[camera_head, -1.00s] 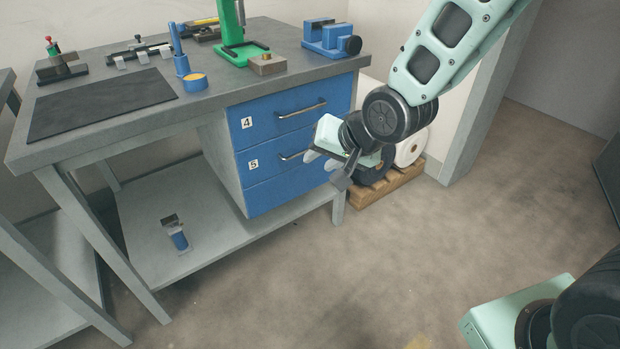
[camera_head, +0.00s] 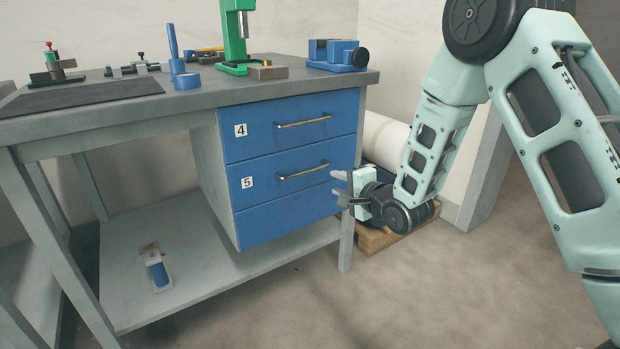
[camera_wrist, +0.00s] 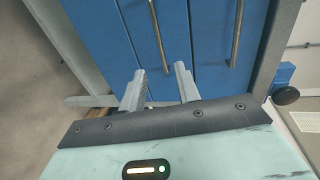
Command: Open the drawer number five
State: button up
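The blue drawer marked 5 (camera_head: 262,190) is the middle one of three in the bench cabinet. Its front looks flush, so it appears shut. Its metal bar handle (camera_head: 303,171) is uncovered in the head view. My gripper (camera_head: 341,186) is beside the cabinet's right edge in the head view, to the right of that handle and a little lower. In the wrist view, the two fingers of my gripper (camera_wrist: 160,80) stand apart with nothing between them. The handle of drawer 5 (camera_wrist: 155,32) runs towards the gap between the fingertips; no contact is visible.
The blue drawer marked 4 (camera_head: 284,140) with its own handle (camera_head: 303,122) is above, and an unmarked blue drawer (camera_head: 285,218) is below. A wooden pallet (camera_head: 378,240) lies by the bench's right leg (camera_head: 347,245). Floor in front is clear.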

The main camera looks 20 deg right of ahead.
aim_at(308, 172)
jog(key=b+x, duration=0.3)
jog(key=x, duration=1)
jog(key=shift+w+a+f, duration=0.1)
jog(key=shift+w+a, duration=0.05)
jog(key=shift+w, duration=0.2)
grip_shut()
